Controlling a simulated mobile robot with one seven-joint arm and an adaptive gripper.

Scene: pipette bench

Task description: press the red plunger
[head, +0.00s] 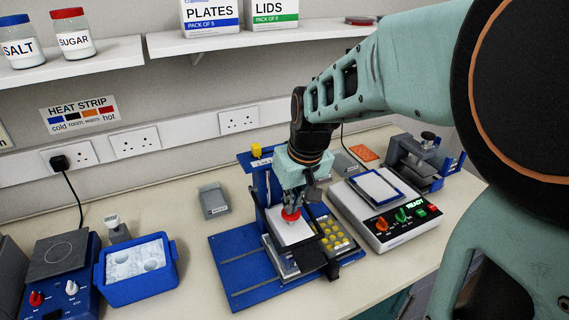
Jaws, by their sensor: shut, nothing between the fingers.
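The red plunger (290,215) shows as a small red knob above a white block on a blue pipette stand (232,262). My gripper (294,203) is shut and points down directly over the plunger. Its fingertips are at or just above the red top; I cannot tell whether they touch. The gripper partly hides the plunger and the stand's upright.
A tray of yellow round pieces (334,236) lies close to the right of the plunger. A device with knobs (385,232) stands further right. A blue ice tub (138,290) and a hotplate (58,255) stand left. A grey tray (213,200) lies behind.

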